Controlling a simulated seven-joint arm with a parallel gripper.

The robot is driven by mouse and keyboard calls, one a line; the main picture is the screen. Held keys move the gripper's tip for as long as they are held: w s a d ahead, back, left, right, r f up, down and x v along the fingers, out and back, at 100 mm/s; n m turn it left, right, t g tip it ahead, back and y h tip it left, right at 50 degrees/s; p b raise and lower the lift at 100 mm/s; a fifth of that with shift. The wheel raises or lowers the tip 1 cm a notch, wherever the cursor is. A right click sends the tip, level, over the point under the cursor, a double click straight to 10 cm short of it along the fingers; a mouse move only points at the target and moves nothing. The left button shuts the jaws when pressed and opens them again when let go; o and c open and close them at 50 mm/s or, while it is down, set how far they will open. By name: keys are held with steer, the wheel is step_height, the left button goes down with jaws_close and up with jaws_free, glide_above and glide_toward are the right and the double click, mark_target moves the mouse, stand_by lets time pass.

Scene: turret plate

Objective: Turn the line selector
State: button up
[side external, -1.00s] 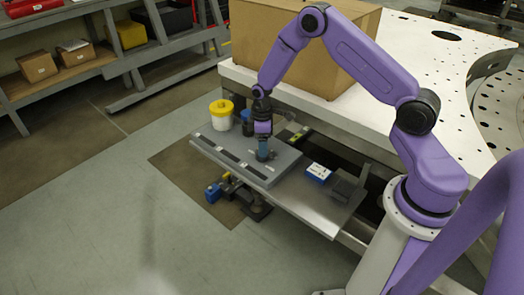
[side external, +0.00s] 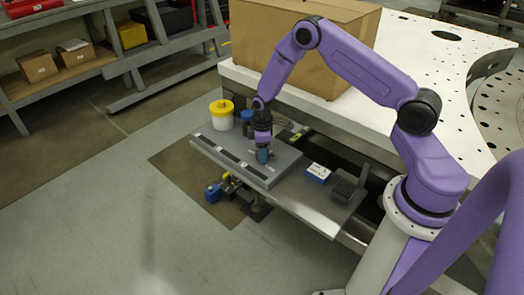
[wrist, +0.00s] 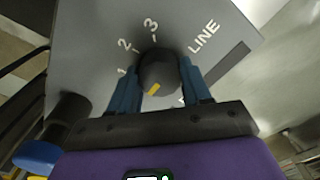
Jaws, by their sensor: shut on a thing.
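The line selector is a dark round knob (wrist: 158,70) with a yellow mark on the grey panel (wrist: 85,35), in the wrist view. The numbers 1, 2 and 3 run around its left and upper side, and LINE is printed to the right. The yellow mark is on the lower side of the knob, towards my gripper, away from 2 and 3. My gripper (wrist: 160,80) has its blue fingers on both sides of the knob, shut on it. In the side view my gripper (side external: 263,158) points down at the panel (side external: 232,151); the knob is hidden there.
A white tub with a yellow lid (side external: 221,115) and a dark blue container (side external: 247,118) stand at the panel's far end. A blue and white box (side external: 318,172) lies on the shelf to the right. A large cardboard box (side external: 290,45) stands on the white table behind.

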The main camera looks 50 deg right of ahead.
steer(key=shift+m, duration=0.3)
steer(key=m, duration=0.3)
steer(key=shift+m, duration=2.6)
steer(key=o, duration=1.1)
steer(key=shift+c, duration=0.2)
steer(key=shift+r, duration=0.15)
step_height(320, 180, up, 17)
